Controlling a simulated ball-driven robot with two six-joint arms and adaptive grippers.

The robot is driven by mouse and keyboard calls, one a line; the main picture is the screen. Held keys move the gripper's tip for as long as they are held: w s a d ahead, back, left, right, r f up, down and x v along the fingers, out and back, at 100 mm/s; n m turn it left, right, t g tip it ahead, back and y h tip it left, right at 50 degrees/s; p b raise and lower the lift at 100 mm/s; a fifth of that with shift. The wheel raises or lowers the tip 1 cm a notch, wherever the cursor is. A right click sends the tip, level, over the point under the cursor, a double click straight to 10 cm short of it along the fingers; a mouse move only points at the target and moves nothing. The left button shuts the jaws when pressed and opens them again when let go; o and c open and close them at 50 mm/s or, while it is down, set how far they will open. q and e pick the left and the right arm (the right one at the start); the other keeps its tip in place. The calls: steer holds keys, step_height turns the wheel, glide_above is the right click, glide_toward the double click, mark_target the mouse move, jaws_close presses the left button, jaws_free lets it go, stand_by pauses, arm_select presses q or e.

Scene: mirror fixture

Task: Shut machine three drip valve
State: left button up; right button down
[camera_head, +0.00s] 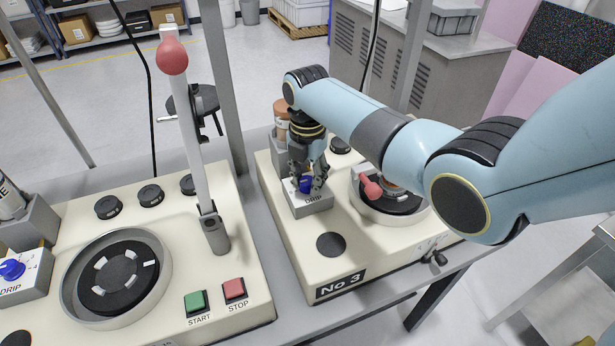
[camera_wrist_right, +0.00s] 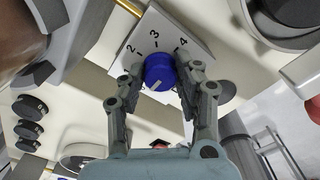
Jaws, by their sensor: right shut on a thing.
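Machine three (camera_head: 283,228) is the cream box with a "No 3" label on its front. Its drip valve is a blue knob (camera_head: 305,184) on a small grey block (camera_head: 312,206) marked DRIP. My right gripper (camera_head: 308,186) reaches down onto this knob, shut on it. In the right wrist view the blue knob (camera_wrist_right: 159,72) sits between the two fingertips (camera_wrist_right: 160,78), with a pale pointer line on its face. My left gripper is not in view.
A machine on the left (camera_head: 240,290) has its own blue DRIP knob (camera_head: 12,269), a tall lever with a red ball (camera_head: 173,56), and green and red buttons. On machine three, a round fixture with a pink-red handle (camera_head: 370,187) stands right of the valve. A grey post (camera_head: 222,90) rises behind.

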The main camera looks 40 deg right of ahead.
mark_target(307, 180)
steer(key=c, duration=0.9)
jaws_free()
steer(key=shift+c, duration=0.2)
steer(key=shift+r, duration=0.1)
step_height(307, 180, up, 12)
